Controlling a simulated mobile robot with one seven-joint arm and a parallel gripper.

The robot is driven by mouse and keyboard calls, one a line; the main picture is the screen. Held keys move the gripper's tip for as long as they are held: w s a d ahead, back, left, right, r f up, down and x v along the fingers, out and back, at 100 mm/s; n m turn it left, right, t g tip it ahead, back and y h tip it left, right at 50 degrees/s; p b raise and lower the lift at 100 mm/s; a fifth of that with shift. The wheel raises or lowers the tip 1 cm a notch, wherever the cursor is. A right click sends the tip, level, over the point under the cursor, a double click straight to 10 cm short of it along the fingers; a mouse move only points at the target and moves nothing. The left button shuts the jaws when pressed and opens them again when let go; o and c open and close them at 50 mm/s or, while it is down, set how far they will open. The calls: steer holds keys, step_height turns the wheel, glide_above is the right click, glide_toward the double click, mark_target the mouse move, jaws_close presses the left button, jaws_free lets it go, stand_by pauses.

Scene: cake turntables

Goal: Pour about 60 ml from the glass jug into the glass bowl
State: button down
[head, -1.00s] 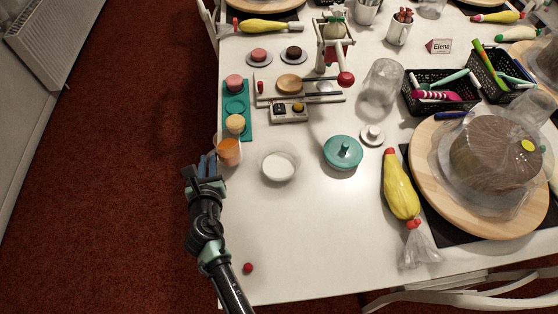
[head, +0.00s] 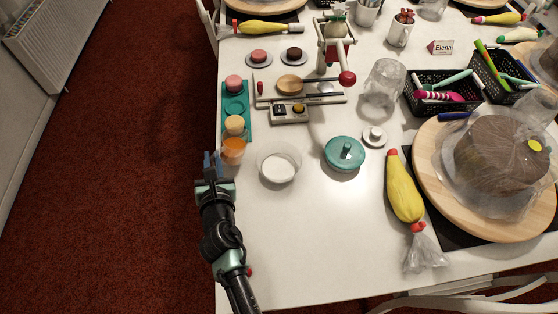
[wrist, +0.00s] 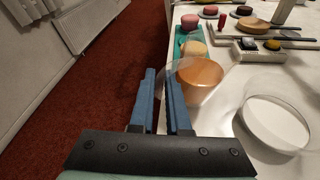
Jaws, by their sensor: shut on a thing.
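The glass jug (head: 233,150), clear with orange liquid, is at the table's left edge; it also shows in the wrist view (wrist: 201,76). My gripper (head: 212,158) is at the jug's left side. Its blue fingers (wrist: 161,76) stand a little apart, shut on the jug; the clear part between them is hard to make out. I cannot tell whether the jug clears the table. The glass bowl (head: 279,178), with white contents, stands just right of the jug, apart from it, and is partly cut off in the wrist view (wrist: 275,123).
A teal tray (head: 237,104) with small round pieces lies behind the jug. A small scale (head: 290,112) is behind the bowl, and a teal lidded dish (head: 345,155) is to its right.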

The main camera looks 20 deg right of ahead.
mark_target(224, 151)
steer(key=shift+s+d+r+m+t+b, duration=0.2)
steer(key=shift+s+d+m+t+b, duration=0.1)
steer(key=shift+d+m+t+b, duration=0.15)
steer(key=r+p, duration=0.1)
steer(key=s+d+r+m+t+p, duration=0.1)
steer(key=r, duration=0.1)
steer(key=d+r+m+t+p, duration=0.1)
steer(key=shift+s+d+r+m+y, duration=0.1)
steer(key=shift+s+r+m+y, duration=0.15)
steer(key=shift+s+r+y, duration=0.15)
steer(key=shift+s+d+f+m+b, duration=0.15)
steer(key=shift+f+m+b, duration=0.25)
steer(key=shift+f, duration=0.05)
steer(key=shift+s+d+r+m+t, duration=0.1)
steer(key=shift+d+r+m+t, duration=0.05)
steer(key=shift+r+m+t, duration=0.45)
steer(key=shift+d+m+t, duration=0.1)
steer(key=shift+m+t, duration=0.15)
steer(key=shift+m, duration=0.05)
steer(key=shift+s+d+f+m+t+h+b, duration=0.15)
steer(key=shift+f+m+t+h+b, duration=0.2)
steer(key=shift+m+b, duration=0.4)
steer(key=shift+s+d+r+t+b, duration=0.1)
steer(key=shift+s+d+t+b, duration=0.1)
steer(key=shift+s+t+b, duration=0.1)
